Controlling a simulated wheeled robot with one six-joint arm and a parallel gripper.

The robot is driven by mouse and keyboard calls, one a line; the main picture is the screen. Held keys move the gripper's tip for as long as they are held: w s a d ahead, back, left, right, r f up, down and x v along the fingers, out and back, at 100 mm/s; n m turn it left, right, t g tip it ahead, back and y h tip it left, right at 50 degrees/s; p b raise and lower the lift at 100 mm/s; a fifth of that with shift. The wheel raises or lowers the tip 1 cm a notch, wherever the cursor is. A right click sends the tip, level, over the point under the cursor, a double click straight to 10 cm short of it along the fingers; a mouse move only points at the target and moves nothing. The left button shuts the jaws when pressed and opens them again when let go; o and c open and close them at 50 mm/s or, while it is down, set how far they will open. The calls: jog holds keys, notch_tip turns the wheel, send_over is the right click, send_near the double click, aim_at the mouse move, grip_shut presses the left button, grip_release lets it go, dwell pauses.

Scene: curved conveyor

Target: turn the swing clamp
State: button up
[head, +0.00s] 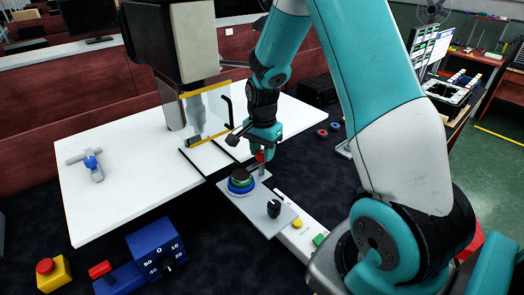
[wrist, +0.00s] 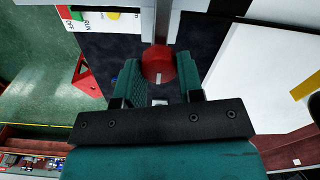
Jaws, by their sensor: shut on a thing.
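The swing clamp shows as a red knob (head: 260,157) on a grey post (head: 262,171), at the back of a light mounting plate (head: 257,206). My gripper (head: 262,151) points down over it and is shut on the red knob. In the wrist view the red knob (wrist: 158,65) sits between the two teal fingers (wrist: 160,75), with a grey bar running from it to the top edge. The fingers hide part of the clamp in the head view, so its exact angle is hard to tell.
A yellow-edged clear guard (head: 207,113) is just left of my gripper. A white table (head: 120,205) holds a grey-blue T-shaped part (head: 90,162). A blue dial box (head: 157,249) is in front.

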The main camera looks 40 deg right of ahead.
aim_at(262, 152)
dwell(0.4)
jog(key=o, duration=0.9)
notch_tip(262, 152, up, 8)
jog(key=shift+f+b, duration=0.2)
jog(key=shift+b, duration=0.7)
jog(key=s+a+r+n+y, duration=0.1)
jog(key=s+a+r+n, duration=0.15)
jog(key=a, duration=0.25)
jog(key=s+a+r+n, duration=0.1)
jog(key=a+n, duration=0.3)
jog(key=a, duration=0.1)
jog(key=s+a+r+n+y, duration=0.1)
jog(key=s+a+n, duration=0.4)
jog(key=s, duration=0.1)
jog(key=s+a+r+n+y+b, duration=0.1)
jog(key=s+a+n, duration=0.4)
jog(key=s, duration=0.1)
jog(key=s+a+r+n+y+b, duration=0.1)
jog(key=s+a+n, duration=0.4)
jog(key=s+n, duration=0.1)
jog(key=shift+s+r, duration=0.25)
jog(key=shift+r, duration=0.15)
